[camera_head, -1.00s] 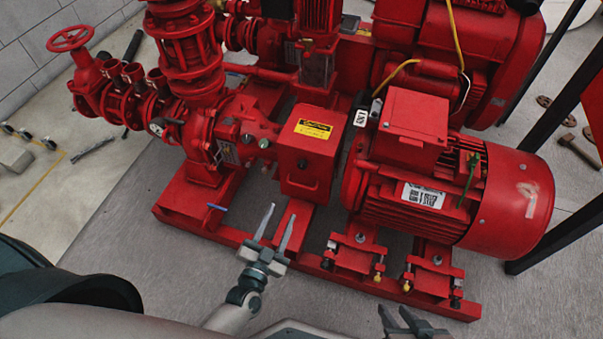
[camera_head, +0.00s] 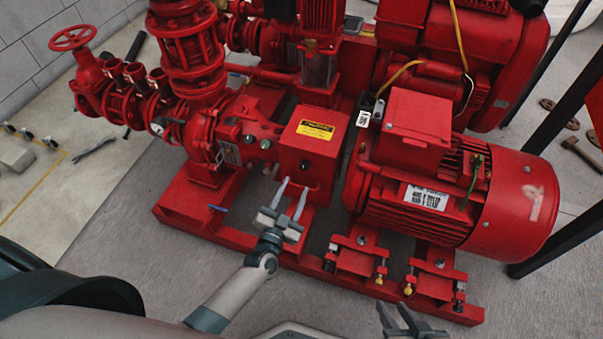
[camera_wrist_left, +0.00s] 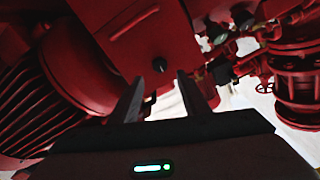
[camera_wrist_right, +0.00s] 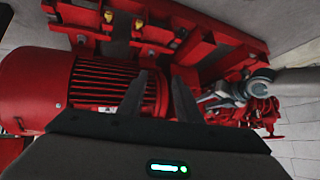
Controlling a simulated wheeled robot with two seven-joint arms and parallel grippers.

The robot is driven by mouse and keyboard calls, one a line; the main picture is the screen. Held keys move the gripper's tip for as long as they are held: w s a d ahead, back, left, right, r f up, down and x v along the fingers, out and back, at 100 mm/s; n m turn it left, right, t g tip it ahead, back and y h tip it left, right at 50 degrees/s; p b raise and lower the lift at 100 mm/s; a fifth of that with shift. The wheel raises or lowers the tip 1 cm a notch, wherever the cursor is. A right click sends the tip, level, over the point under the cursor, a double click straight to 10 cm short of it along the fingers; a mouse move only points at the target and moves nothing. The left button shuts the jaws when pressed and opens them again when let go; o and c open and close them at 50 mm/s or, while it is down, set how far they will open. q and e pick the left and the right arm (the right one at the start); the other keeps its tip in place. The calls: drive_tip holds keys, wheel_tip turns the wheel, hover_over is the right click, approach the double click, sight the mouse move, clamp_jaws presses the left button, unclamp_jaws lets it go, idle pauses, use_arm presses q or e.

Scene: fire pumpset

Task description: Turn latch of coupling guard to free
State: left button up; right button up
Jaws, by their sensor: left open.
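The coupling guard (camera_head: 318,153) is a red box with a yellow caution label, between the pump and the motor. A small dark knob, which looks like its latch (camera_head: 305,166), is on its front face; the latch also shows in the left wrist view (camera_wrist_left: 159,65). My left gripper (camera_head: 294,187) is open just in front of and below the latch. In the left wrist view, the fingers (camera_wrist_left: 159,82) point at the guard with the latch between and beyond their tips, apparently not touching. My right gripper (camera_head: 395,309) is open and empty at the bottom edge, below the motor feet.
The red motor (camera_head: 455,200) stands right of the guard, the pump body (camera_head: 235,135) left of it. Grey floor (camera_head: 110,215) lies open at the front left.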

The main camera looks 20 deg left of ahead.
sight(304, 168)
use_arm(q)
drive_tip(key=w+b, duration=0.1)
drive_tip(key=w, duration=0.4)
drive_tip(key=shift+w+d, duration=0.1)
drive_tip(key=shift+w, duration=1)
use_arm(e)
drive_tip(key=shift+w+a+r+t+y, duration=0.15)
drive_tip(key=shift+w+a+r+t, duration=0.4)
drive_tip(key=shift+w+r, duration=0.2)
drive_tip(key=shift+w+a+r+t+y, duration=0.15)
drive_tip(key=shift+w+a+r+t, duration=0.25)
drive_tip(key=shift+w+r+t, duration=0.3)
use_arm(q)
drive_tip(key=c, duration=1.1)
